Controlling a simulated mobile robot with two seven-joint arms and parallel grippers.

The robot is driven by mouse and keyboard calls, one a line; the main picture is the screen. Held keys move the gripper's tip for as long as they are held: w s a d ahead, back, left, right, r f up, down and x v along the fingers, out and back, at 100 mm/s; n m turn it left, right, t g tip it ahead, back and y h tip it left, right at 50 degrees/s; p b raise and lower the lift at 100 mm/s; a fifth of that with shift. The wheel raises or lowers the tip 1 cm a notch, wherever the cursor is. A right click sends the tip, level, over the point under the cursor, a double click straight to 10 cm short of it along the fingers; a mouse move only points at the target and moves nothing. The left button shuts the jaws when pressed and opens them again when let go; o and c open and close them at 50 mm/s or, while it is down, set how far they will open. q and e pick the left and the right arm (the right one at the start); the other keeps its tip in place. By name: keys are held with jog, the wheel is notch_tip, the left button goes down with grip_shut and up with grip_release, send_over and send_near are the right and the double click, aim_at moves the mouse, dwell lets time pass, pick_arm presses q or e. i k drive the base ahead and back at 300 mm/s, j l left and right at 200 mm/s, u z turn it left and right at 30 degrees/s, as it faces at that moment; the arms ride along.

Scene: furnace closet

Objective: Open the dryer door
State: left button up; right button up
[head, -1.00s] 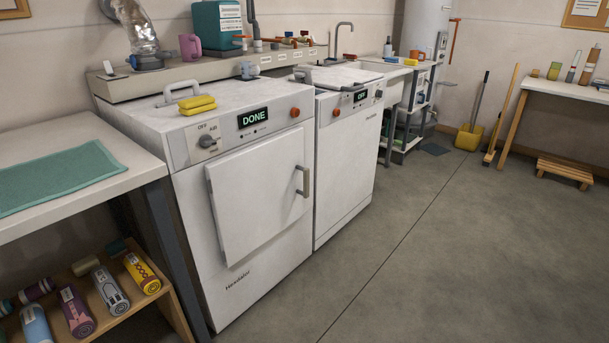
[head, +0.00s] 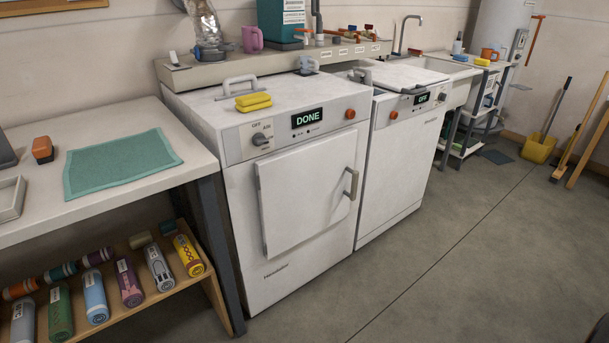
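The dryer (head: 285,190) is the white machine in the middle of the head view, with a dark display reading DONE. Its square front door (head: 305,195) looks shut, or very nearly so; the panel stands slightly proud of the front. A grey vertical handle (head: 351,184) is on the door's right side. Neither of my grippers shows in the view, and nothing is seen touching the door.
A second white machine (head: 405,160) reading OFF stands right of the dryer. A table with a teal cloth (head: 122,163) is at left, over a shelf of rolled items and bottles (head: 130,283). A yellow sponge (head: 253,101) lies on the dryer. The floor (head: 440,270) in front is clear.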

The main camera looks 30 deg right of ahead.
aim_at(303, 190)
jog(key=i+l+u, duration=0.15)
jog(key=l+u, duration=0.25)
jog(key=l, duration=0.7)
jog(key=l+u, duration=0.4)
jog(key=l, duration=0.7)
